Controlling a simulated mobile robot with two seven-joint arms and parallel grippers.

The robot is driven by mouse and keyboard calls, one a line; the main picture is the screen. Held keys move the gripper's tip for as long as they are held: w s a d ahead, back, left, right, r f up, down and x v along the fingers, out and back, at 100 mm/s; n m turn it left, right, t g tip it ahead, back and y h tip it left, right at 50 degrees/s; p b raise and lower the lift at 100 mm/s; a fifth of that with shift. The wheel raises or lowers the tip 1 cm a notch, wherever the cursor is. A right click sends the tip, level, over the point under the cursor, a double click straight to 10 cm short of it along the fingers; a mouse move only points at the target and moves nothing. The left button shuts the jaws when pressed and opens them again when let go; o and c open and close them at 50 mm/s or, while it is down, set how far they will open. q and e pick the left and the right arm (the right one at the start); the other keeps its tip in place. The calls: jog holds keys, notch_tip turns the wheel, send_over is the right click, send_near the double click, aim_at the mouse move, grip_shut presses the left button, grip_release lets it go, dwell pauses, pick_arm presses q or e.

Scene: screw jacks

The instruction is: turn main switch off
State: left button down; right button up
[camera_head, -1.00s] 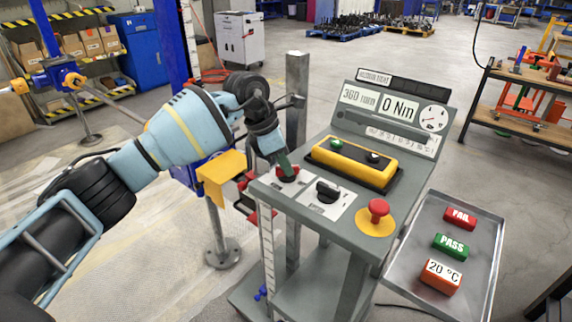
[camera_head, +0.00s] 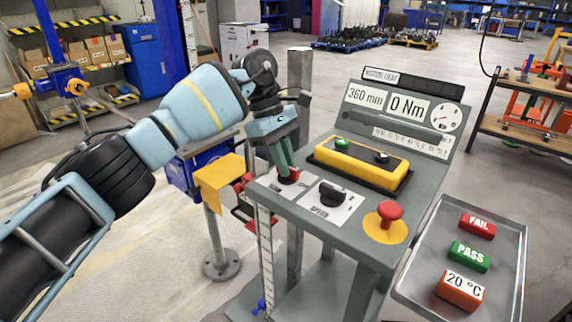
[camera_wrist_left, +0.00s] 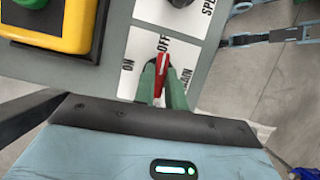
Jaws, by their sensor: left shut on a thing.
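The main switch (camera_head: 289,179) is a red rotary knob on a white plate at the left side of the grey control panel (camera_head: 330,222). In the left wrist view the red knob (camera_wrist_left: 161,72) has a white mark that points close to the OFF label (camera_wrist_left: 164,46). The ON label (camera_wrist_left: 127,66) lies to the left of it. My left gripper (camera_head: 288,172) is shut on the knob from above, with one green finger on each side in the wrist view (camera_wrist_left: 163,88). The fingers partly hide the knob. My right gripper is not in view.
A black speed knob (camera_head: 332,192) sits just right of the switch. A yellow button box (camera_head: 352,178) stands behind it, and a red emergency button (camera_head: 389,213) is further right. A grey tray (camera_head: 425,280) holds FAIL, PASS and 20 °C blocks. A metal post (camera_head: 300,80) stands behind the panel.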

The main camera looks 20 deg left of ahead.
pick_arm(q)
jog(key=shift+m, duration=0.4)
jog(key=c, duration=1.4)
grip_release()
jog(key=shift+c, duration=0.2)
jog(key=v, duration=0.5)
jog(key=shift+w+r+b, duration=0.1)
jog(key=shift+r+b, duration=0.15)
jog(key=shift+b, duration=0.15)
jog(key=shift+v, duration=1.15)
